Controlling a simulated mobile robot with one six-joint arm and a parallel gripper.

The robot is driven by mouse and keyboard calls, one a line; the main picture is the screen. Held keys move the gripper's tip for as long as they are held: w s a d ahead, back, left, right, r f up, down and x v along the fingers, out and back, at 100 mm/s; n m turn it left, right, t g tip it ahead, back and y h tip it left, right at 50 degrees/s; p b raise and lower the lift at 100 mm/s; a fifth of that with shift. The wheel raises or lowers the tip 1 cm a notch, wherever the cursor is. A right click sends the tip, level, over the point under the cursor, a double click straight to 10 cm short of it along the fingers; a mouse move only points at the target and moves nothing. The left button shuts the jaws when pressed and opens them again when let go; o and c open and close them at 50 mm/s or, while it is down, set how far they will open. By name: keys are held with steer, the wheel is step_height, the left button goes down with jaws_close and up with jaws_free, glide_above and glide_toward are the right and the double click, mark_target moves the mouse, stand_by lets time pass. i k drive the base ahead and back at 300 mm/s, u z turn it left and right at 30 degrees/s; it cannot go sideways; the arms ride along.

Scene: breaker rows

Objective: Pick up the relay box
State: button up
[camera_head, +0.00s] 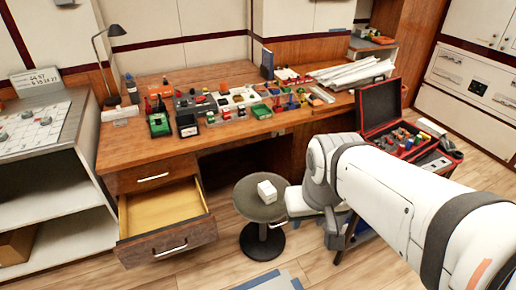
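A small white box (267,191) sits on top of a round grey stool (249,207) in the middle of the floor. It bears no readable label, so I cannot tell for sure that it is the relay box. On the wooden desk stand other small boxes, among them a green one (159,126) and a dark one with a pale face (187,125). My white arm reaches in from the lower right and bends down to the right of the stool.
The wooden desk (150,89) holds several coloured parts and a black lamp (104,58). Its lower drawer (163,208) stands open, left of the stool. An open red case (380,104) of parts stands at the right. Floor in front of the stool is mostly clear.

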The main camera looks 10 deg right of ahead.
mark_target(268, 192)
steer(key=z, duration=0.05)
steer(key=i, duration=1.4)
steer(key=u, duration=0.55)
